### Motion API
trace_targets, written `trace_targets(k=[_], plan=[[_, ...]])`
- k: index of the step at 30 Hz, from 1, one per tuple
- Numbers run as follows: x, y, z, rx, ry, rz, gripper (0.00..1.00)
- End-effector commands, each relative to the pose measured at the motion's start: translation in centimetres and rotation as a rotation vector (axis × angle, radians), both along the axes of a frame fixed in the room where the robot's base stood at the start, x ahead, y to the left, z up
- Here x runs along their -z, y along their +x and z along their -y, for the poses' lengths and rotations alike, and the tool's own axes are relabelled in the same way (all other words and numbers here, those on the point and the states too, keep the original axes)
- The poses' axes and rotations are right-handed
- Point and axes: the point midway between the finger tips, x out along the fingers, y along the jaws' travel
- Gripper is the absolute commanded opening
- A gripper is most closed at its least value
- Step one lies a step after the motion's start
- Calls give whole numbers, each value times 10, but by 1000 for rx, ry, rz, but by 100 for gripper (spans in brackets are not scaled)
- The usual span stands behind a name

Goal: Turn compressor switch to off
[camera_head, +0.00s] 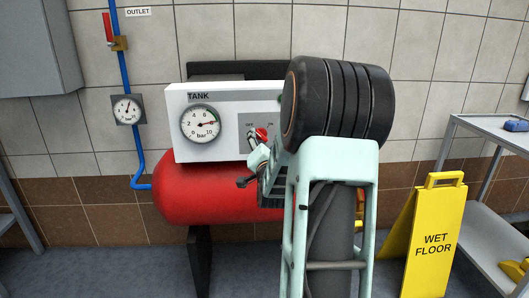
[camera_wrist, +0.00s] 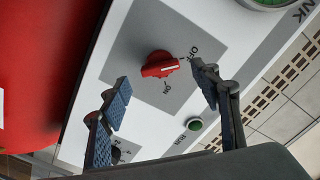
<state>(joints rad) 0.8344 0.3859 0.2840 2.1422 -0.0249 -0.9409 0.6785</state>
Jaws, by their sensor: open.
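The compressor switch is a red knob (camera_wrist: 160,65) on a grey square of the white control panel (camera_wrist: 128,45). In the wrist view its white mark points right, close to the OFF label (camera_wrist: 188,62); the ON label (camera_wrist: 167,89) is below it. In the head view the knob (camera_head: 262,133) is partly hidden by my arm. My gripper (camera_wrist: 160,75) is open and empty. Its two fingers are on either side of the knob in the wrist view, with gaps between them and it. I cannot tell how deep the fingertips are relative to the knob.
The red tank (camera_head: 200,195) lies under the panel. A round TANK gauge (camera_head: 200,124) is on the panel's left. A green RUN light (camera_wrist: 194,124) is near the right finger. A yellow wet-floor sign (camera_head: 435,240) and a grey cart (camera_head: 490,135) stand at the right.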

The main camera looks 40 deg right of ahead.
Motion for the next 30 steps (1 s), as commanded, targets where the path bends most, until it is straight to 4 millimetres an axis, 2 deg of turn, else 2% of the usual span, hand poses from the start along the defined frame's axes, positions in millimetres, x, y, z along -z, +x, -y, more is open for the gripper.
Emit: trace_targets(k=[6,12,18,30], plan=[[-1,-37,-23,0,-2,-1,57],[0,-60,-37,-1,0,1,57],[0,-68,-42,0,-1,1,57],[0,-68,-42,0,-1,1,57]])
